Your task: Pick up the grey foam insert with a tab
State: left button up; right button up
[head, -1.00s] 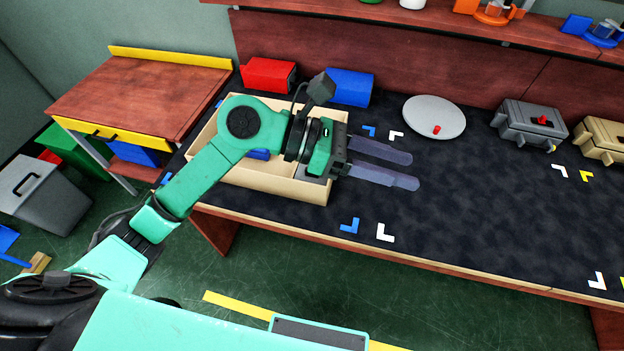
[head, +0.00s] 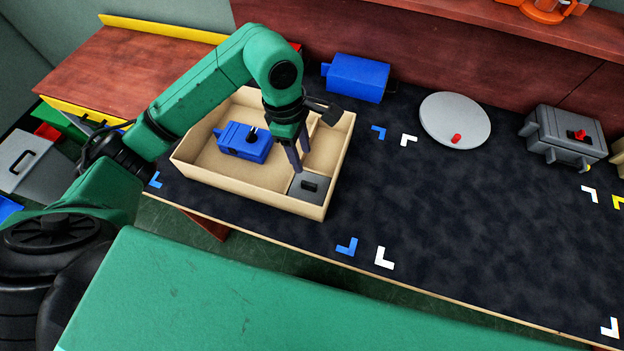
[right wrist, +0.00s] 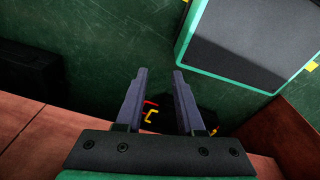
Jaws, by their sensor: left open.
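The grey foam insert (head: 307,188) lies in the front right compartment of the beige box (head: 246,193), with a dark tab on its top. My left gripper (head: 300,165) points down over the box, its open fingers just behind and above the insert. The fingers appear apart from the tab, though the exact gap is hard to judge. My right gripper (right wrist: 158,95) shows only in the right wrist view, its two fingers apart with nothing between them.
A blue part (head: 242,141) sits in the box's left compartment. Behind the box stands a blue box (head: 357,78). A grey disc (head: 455,120) with a red knob and a grey case (head: 563,136) are to the right. The dark mat (head: 420,200) is clear in the middle.

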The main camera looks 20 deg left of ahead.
aim_at(308, 183)
pick_arm(q)
jog(key=f, duration=0.1)
jog(key=f+p, duration=0.1)
jog(key=f, duration=0.1)
jog(key=s+d+f, duration=0.1)
jog(key=f, duration=0.1)
jog(key=shift+f, duration=0.25)
jog(key=f+p, duration=0.1)
jog(key=f, duration=0.1)
jog(key=f+p, duration=0.1)
jog(key=f, duration=0.2)
jog(key=shift+w+d+f+p, duration=0.2)
jog(key=shift+f+p, duration=0.05)
jog(key=shift+p, duration=0.15)
jog(key=shift+f, duration=0.35)
jog(key=shift+c, duration=0.3)
grip_shut()
pick_arm(e)
jog(key=s+r, duration=0.1)
jog(key=r, duration=0.1)
jog(key=s+r, duration=0.1)
jog(key=r, duration=0.1)
jog(key=shift+s, duration=0.3)
jog(key=shift+w, duration=0.1)
